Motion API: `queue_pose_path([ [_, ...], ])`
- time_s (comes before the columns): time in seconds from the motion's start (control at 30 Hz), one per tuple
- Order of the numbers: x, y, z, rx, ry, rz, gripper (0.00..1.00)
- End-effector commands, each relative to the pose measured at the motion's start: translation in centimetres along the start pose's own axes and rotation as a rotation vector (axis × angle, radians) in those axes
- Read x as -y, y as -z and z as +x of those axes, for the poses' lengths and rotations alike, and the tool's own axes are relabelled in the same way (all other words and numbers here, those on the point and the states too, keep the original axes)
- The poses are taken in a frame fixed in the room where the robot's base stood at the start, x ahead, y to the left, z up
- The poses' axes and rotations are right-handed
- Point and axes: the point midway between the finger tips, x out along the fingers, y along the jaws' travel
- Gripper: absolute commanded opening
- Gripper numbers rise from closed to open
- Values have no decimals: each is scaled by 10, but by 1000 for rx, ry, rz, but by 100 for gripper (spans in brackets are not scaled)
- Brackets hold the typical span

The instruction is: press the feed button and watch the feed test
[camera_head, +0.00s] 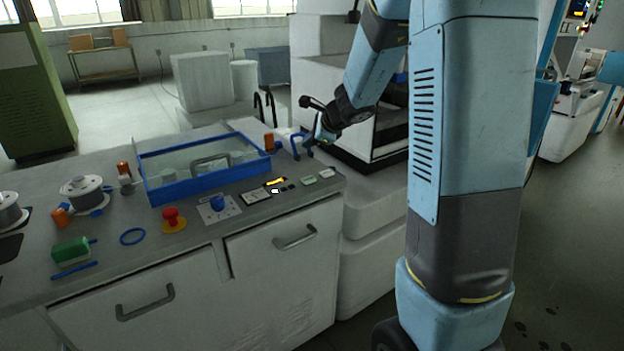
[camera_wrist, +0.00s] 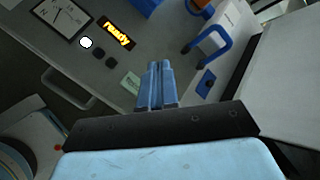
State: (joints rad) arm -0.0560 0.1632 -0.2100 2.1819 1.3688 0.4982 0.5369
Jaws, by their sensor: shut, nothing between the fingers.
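My gripper (camera_head: 316,139) is shut and empty, above the right end of the workbench. In the wrist view its two blue fingers (camera_wrist: 157,68) lie side by side, apart from the panel parts. An orange-lit display (camera_head: 275,181) reads "ready" in the wrist view (camera_wrist: 117,33). Beside it are a lit white round lamp (camera_wrist: 86,43) and two small dark buttons (camera_wrist: 105,58). A pale green label plate (camera_wrist: 131,82) lies just left of the fingertips; it also shows in the head view (camera_head: 309,181). I cannot read which button is the feed button.
A dial meter (camera_head: 255,197), blue knob (camera_head: 217,203) and red mushroom button (camera_head: 173,220) line the bench front. A blue-rimmed tray (camera_head: 152,196) stands behind. A blue bracket (camera_wrist: 210,45) rises right of my fingers. A white machine block (camera_head: 385,148) stands close right.

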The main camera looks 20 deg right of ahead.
Motion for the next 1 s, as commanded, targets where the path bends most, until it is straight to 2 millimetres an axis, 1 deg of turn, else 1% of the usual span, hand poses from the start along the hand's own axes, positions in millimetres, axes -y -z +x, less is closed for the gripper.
queue_pose_path([
  [0.17, -7, 7, 9, 0, -3, 1, 0],
  [0.7, -38, 38, 51, 0, -3, 0, 0],
  [1.0, -44, 44, 60, 0, -1, -1, 0],
])
